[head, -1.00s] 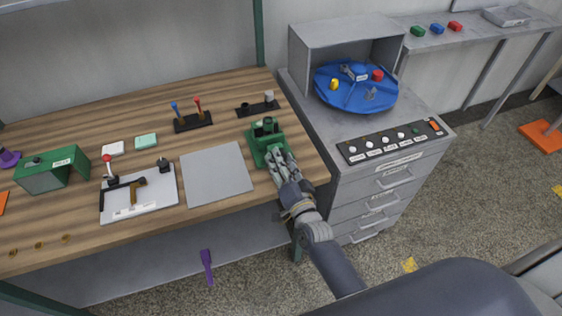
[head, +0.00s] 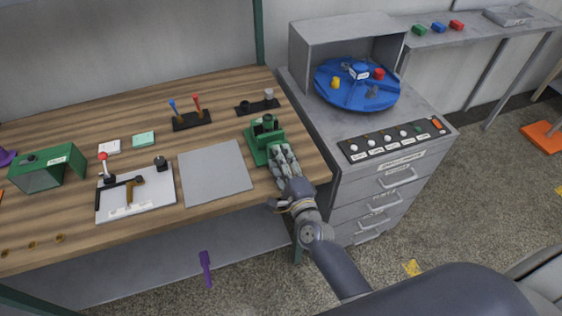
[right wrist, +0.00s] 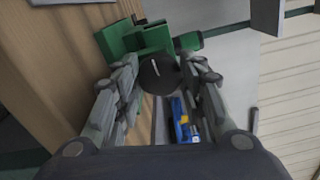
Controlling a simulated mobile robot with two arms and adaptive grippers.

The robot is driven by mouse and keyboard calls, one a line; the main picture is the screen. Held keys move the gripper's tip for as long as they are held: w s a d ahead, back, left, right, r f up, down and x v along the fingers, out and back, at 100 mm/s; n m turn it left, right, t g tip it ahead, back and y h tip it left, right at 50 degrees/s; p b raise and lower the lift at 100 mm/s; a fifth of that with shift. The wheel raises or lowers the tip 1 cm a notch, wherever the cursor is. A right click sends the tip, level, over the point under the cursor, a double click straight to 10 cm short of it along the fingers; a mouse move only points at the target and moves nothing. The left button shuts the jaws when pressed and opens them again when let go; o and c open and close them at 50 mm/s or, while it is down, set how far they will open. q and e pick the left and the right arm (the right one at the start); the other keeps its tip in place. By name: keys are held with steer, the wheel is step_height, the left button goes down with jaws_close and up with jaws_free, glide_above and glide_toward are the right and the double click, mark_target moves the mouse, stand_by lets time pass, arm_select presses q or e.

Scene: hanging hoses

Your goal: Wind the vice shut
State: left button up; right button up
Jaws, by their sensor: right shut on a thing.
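The green vice (head: 257,148) stands on the wooden bench near its right front edge. In the right wrist view the green vice body (right wrist: 140,38) is beyond my fingers, with a round black knob (right wrist: 158,76) bearing a white mark facing me. My right gripper (head: 281,153) is at the front of the vice. In the right wrist view its fingers (right wrist: 160,72) lie on both sides of the knob, shut on it. The fingers hide the knob in the head view. I cannot tell how wide the vice jaws are apart. My left gripper is not in view.
A grey plate (head: 214,172) lies left of the vice. A black base with two levers (head: 191,120) and a green housing (head: 48,167) are farther left. Right of the bench stands a grey cabinet (head: 350,185) bearing a blue turntable (head: 352,98) and a button panel (head: 393,139).

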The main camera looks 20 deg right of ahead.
steer(key=m+b, duration=0.2)
steer(key=m, duration=0.4)
steer(key=shift+f+m, duration=0.1)
steer(key=shift+m, duration=0.2)
steer(key=m+b, duration=0.1)
steer(key=m, duration=0.4)
steer(key=shift+m, duration=0.4)
steer(key=o, duration=1)
steer(key=shift+o, duration=0.2)
steer(key=shift+s, duration=0.15)
steer(key=s, duration=1.1)
steer(key=shift+s+d, duration=0.2)
steer(key=shift+s, duration=0.2)
